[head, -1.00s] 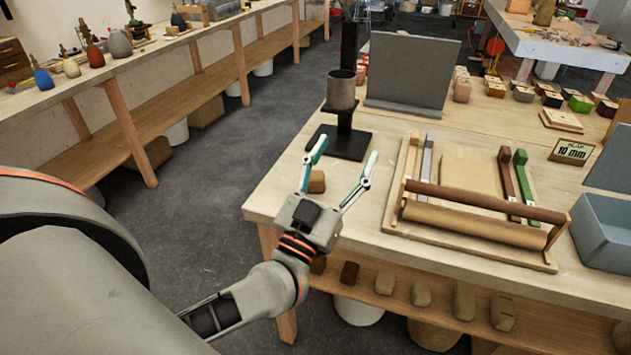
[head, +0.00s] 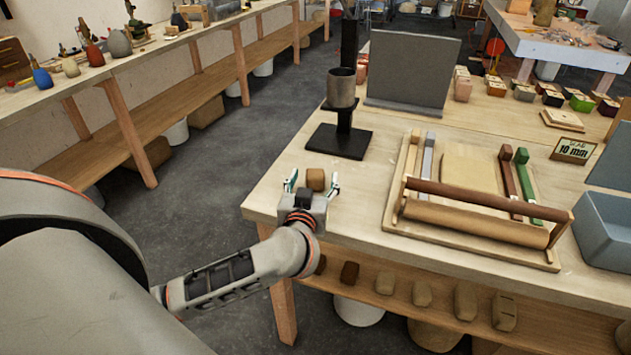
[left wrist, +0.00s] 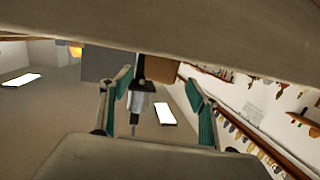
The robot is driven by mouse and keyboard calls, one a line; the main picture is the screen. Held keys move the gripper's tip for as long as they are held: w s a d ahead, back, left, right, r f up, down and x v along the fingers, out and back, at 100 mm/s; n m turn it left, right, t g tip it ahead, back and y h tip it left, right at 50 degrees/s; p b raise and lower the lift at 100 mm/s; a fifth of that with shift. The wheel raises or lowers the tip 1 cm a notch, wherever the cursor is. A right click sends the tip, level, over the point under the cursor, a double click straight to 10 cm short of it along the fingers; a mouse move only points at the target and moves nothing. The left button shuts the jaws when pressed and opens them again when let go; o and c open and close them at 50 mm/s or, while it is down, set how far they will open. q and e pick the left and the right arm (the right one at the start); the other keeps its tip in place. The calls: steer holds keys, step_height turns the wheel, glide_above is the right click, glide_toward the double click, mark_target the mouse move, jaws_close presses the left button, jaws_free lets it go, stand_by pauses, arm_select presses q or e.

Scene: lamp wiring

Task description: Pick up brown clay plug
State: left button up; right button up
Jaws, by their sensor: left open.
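The brown clay plug (head: 316,179) is a small blunt block on the workbench near its front left corner. My left gripper (head: 312,183) is open at the bench edge, and in the head view its teal fingers lie on either side of the plug. I see no contact between fingers and plug. In the left wrist view, which looks upside down, the plug (left wrist: 163,69) shows between the open fingers, apparently beyond their tips. My right gripper is not in view.
A black stand (head: 339,141) holding a dark cup (head: 341,89) is just behind the plug. A wooden frame with a roller (head: 475,224) lies to the right. A blue-grey bin (head: 603,232) is at the far right. Several clay pieces sit on the shelf below (head: 450,309).

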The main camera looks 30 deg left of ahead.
mark_target(314, 177)
arm_select(q)
steer(key=shift+x, duration=1.55)
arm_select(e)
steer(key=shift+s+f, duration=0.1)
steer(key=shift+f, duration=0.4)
arm_select(q)
steer(key=shift+c, duration=0.4)
steer(key=c, duration=1.5)
steer(key=shift+r, duration=0.15)
